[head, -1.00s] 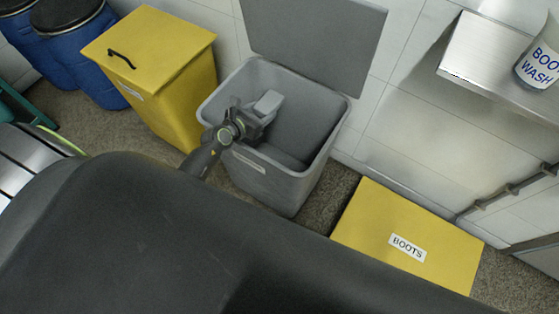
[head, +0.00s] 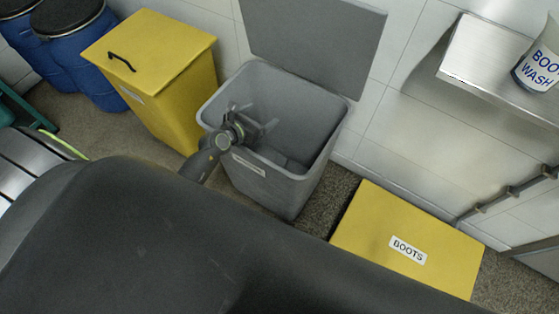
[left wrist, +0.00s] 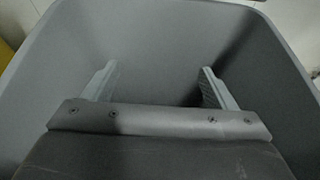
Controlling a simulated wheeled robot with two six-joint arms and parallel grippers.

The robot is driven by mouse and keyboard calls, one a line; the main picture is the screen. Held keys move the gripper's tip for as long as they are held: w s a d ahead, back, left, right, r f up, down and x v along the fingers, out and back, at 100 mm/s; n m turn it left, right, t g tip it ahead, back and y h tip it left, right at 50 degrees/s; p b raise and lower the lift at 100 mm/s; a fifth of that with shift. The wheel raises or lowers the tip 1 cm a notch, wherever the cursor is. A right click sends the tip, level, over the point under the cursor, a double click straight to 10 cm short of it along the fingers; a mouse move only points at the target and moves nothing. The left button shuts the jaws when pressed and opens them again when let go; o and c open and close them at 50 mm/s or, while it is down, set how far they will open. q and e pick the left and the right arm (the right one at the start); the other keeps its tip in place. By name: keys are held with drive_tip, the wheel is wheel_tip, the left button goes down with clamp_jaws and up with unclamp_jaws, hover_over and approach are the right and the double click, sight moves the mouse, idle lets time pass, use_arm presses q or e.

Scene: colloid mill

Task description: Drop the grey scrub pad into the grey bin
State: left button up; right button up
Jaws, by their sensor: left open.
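The grey bin (head: 325,157) stands open against the wall, its lid (head: 318,42) raised behind it. My left gripper (head: 254,114) is over the bin's mouth, inside the rim. Its fingers are spread with nothing between them. In the left wrist view the open gripper (left wrist: 158,82) faces the bin's grey inner walls (left wrist: 165,40). The grey scrub pad is no longer in the fingers, and I cannot clearly make it out in the shadowed bottom of the bin. My right gripper is not in view.
A yellow lidded bin (head: 170,85) stands left of the grey bin, with blue drums (head: 85,65) beyond. A yellow box marked BOOTS (head: 385,215) is at the right. A metal shelf (head: 490,60) holds a BOOT WASH tub (head: 538,68).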

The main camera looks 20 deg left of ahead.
use_arm(q)
drive_tip(key=p+v, duration=0.2)
drive_tip(key=v, duration=1.4)
drive_tip(key=shift+s, duration=0.25)
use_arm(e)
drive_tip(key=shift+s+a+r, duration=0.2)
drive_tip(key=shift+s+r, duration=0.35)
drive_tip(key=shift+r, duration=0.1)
